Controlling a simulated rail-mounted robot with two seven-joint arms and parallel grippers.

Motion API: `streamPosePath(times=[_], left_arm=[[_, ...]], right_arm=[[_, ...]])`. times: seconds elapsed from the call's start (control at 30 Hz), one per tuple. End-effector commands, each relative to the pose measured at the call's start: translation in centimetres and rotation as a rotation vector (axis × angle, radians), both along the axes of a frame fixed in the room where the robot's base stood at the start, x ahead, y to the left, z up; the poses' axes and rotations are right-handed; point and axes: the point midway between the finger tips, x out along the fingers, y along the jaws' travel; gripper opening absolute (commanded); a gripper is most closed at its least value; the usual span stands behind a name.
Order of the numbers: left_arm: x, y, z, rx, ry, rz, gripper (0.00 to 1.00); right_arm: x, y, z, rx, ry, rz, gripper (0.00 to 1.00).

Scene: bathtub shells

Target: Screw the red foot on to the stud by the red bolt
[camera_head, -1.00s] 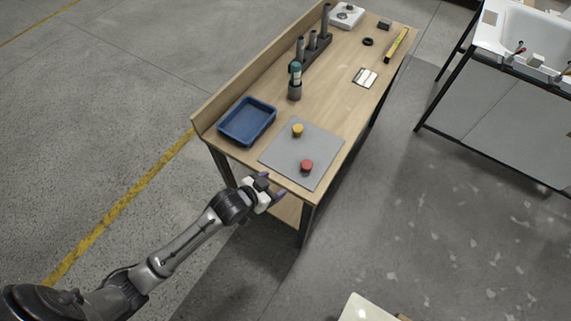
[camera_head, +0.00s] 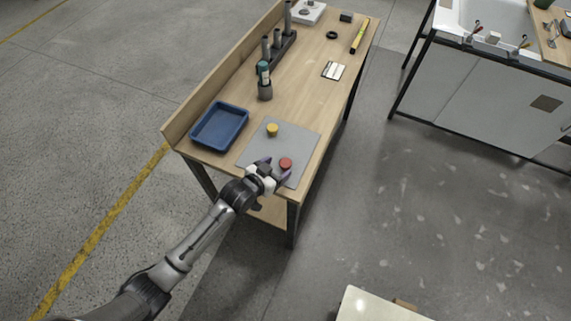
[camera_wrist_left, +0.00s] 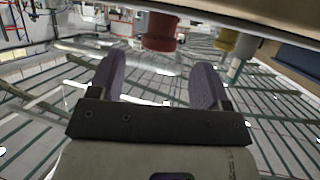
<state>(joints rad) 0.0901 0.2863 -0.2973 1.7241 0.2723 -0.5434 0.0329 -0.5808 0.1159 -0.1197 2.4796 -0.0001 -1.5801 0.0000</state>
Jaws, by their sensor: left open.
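The red foot (camera_head: 285,163), a small round piece, stands on the grey mat (camera_head: 301,137) near the front end of the workbench. My left gripper (camera_head: 275,172) is open and empty just in front of it. In the left wrist view the red foot (camera_wrist_left: 159,32) shows beyond and between the two purple fingers (camera_wrist_left: 155,82), not touching them as far as I can tell. The tub shell (camera_head: 468,14) stands at the right, with small red-tipped parts (camera_head: 478,29) on its near edge; I cannot tell which is the red bolt or stud. My right gripper is out of view.
A yellow foot (camera_head: 272,129) stands on the mat behind the red one; it also shows in the left wrist view (camera_wrist_left: 226,40). A blue tray (camera_head: 219,126) and a bottle (camera_head: 264,80) are to the left and behind. Open floor separates workbench and tub.

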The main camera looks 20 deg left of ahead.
Motion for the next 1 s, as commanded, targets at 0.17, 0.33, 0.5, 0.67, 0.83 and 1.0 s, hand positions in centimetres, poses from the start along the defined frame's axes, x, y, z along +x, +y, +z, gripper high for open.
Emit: streamPosePath(times=[0.17,0.33,0.5,0.67,0.83,1.0], left_arm=[[2.1,-0.8,-0.9,-0.001,-0.002,0.0,0.71],[3.7,-1.4,-1.6,-0.001,-0.002,0.0,0.71],[4.3,-1.6,-1.8,0.0,-0.001,0.0,0.71],[4.3,-1.6,-1.8,0.0,-0.001,0.0,0.71],[4.3,-1.6,-1.8,0.0,-0.001,0.0,0.59],[4.3,-1.5,-1.8,0.0,0.0,0.0,0.43]], right_arm=[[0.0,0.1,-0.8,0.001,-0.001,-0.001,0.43],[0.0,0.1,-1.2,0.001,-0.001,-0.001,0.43],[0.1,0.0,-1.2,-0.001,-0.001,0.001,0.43],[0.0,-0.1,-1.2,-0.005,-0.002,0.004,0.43],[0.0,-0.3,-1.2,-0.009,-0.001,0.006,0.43],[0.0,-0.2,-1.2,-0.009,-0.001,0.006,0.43]])
